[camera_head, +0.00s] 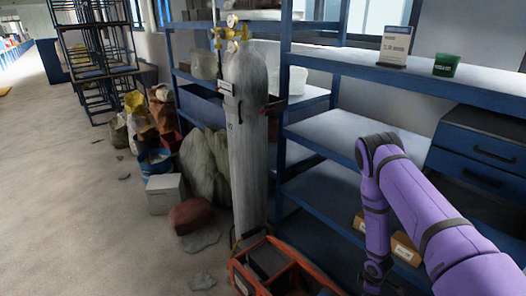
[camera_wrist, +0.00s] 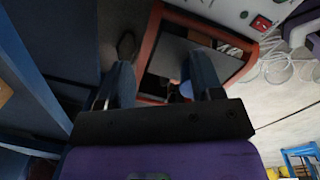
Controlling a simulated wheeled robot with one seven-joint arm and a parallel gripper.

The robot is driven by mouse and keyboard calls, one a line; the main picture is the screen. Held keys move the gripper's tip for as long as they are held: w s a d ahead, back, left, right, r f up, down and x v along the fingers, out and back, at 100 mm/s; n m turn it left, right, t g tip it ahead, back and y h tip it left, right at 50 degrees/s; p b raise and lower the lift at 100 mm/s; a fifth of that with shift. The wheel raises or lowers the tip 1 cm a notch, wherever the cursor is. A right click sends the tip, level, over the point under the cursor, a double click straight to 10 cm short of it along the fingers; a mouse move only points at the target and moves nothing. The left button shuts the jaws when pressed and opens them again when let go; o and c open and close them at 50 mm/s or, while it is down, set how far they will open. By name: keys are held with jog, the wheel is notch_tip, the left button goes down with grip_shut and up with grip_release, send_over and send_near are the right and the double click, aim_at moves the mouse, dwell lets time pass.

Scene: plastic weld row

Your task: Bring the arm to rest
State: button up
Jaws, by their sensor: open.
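My purple arm (camera_head: 377,190) reaches in from the right of the head view and bends down in front of the blue shelf rack. My gripper (camera_wrist: 158,64) shows in the wrist view with its two dark blue fingers apart and nothing visible held between them. In the head view its dark end is low in the picture and only partly shown. An orange-red open crate (camera_head: 245,283) stands on the floor to the left of the arm's end. The crate (camera_wrist: 150,38) also lies beyond the fingers in the wrist view.
A grey gas cylinder (camera_head: 246,145) with a yellow valve stands at the rack. A green cup (camera_head: 446,65) and a sign (camera_head: 396,46) are on the top shelf (camera_head: 440,85). Small brown boxes (camera_head: 404,248) sit low behind the arm.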

jog(key=w+a+r+m+t+h, duration=0.1)
jog(key=w+r+m, duration=0.3)
jog(key=r, duration=1.2)
jog(key=w+a+r+m+t, duration=0.1)
jog(key=w+r, duration=0.5)
jog(key=r, duration=1)
notch_tip(320, 180, up, 13)
jog(key=s+m, duration=0.2)
jog(key=s+a+r+m+t, duration=0.1)
jog(key=s+a+r+m, duration=0.1)
jog(key=s+r, duration=0.6)
jog(key=s+a+r+m+t, duration=0.1)
jog(key=s+a+r+m, duration=0.3)
jog(key=r, duration=0.7)
jog(key=s+a+r, duration=0.1)
jog(key=s+r, duration=0.3)
jog(key=s, duration=0.6)
jog(key=s+a+r+y, duration=0.1)
jog(key=s+r, duration=0.3)
jog(key=s, duration=0.6)
jog(key=shift+s+a+t+y, duration=0.25)
jog(key=shift+a+t+y, duration=0.05)
jog(key=shift+a, duration=0.25)
